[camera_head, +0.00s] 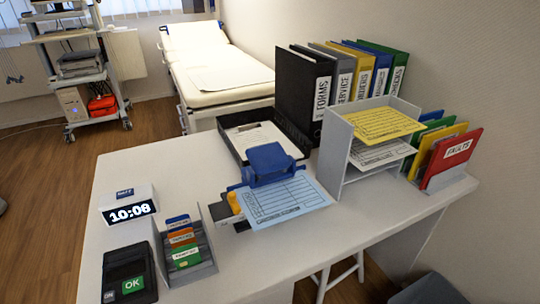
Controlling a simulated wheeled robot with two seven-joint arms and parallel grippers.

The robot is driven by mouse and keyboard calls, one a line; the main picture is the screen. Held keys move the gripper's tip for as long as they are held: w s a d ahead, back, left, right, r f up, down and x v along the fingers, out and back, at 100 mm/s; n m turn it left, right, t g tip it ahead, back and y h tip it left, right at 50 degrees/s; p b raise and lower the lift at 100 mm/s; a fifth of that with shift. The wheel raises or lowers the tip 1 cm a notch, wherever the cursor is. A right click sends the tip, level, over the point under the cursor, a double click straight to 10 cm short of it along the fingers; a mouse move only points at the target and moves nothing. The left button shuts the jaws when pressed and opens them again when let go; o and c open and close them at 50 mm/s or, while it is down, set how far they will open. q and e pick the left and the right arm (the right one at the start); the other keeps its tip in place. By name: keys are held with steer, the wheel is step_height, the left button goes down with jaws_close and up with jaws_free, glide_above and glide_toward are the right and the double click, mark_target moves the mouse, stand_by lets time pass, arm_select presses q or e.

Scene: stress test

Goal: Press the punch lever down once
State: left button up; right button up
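The punch (269,161) stands near the middle of the white desk. Its blue lever forms the top and looks raised. A light blue printed sheet (287,201) lies at the punch's front side, with its back edge at or under the punch. I cannot tell how far the sheet reaches in. A small orange-yellow part (234,203) shows at the punch's left side, by a grey base. Neither of my grippers is in the head view.
A digital clock (129,208), a card holder (186,251) and a black terminal (129,274) stand left on the desk (290,258). A black tray with a clipboard (259,134) sits behind the punch. A paper rack (344,152), binders (303,83) and a folder stand (450,184) are right.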

jaws_close()
stand_by(1.5)
